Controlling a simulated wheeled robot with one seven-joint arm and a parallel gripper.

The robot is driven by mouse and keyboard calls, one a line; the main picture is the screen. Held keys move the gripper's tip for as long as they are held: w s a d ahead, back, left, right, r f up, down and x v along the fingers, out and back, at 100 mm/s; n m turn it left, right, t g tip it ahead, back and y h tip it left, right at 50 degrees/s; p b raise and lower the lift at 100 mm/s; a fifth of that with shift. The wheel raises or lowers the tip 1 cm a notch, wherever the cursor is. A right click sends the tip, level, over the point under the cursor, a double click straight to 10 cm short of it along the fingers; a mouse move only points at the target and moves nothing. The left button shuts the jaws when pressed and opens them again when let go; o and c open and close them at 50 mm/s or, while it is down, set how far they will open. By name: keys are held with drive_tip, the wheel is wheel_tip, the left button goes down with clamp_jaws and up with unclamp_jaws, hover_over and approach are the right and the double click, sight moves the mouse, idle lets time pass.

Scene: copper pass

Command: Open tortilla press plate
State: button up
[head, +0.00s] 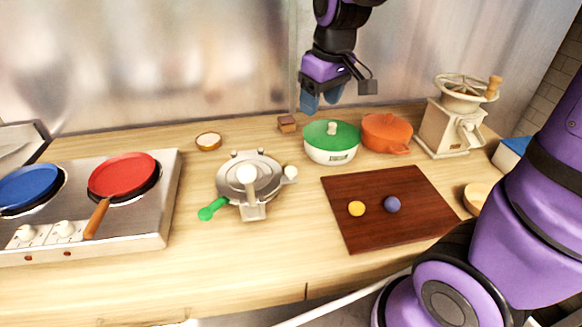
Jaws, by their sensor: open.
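The tortilla press (252,170) is a grey metal press on the wooden counter, left of the middle in the head view. Its round plate lies flat, with a white knob above it. My gripper (321,101) hangs up and to the right of the press, in front of the back wall and above the pots. Its blue fingers are open and look empty, apart from the press.
A stove (145,225) with a blue pan and a red pan (122,176) stands left. A green-lidded pot (331,146), an orange pot (386,132) and a grinder (452,125) stand behind a dark board (400,220) bearing yellow and purple balls. Counter before the press is clear.

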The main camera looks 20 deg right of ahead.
sight(291, 170)
drive_tip(key=w+a+f+n, duration=0.1)
drive_tip(key=w+f, duration=0.1)
drive_tip(key=f, duration=0.5)
drive_tip(key=w+a+f+g, duration=0.1)
drive_tip(key=w+f, duration=0.2)
drive_tip(key=f, duration=0.5)
drive_tip(key=w+a+f+n, duration=0.1)
drive_tip(key=w+f, duration=0.1)
drive_tip(key=f, duration=0.6)
drive_tip(key=shift+w+a+n+g+h, duration=0.15)
drive_tip(key=shift+w+n+g+h, duration=0.15)
drive_tip(key=shift+w+g, duration=0.1)
drive_tip(key=shift+c, duration=0.2)
drive_tip(key=shift+r, duration=0.1)
clamp_jaws()
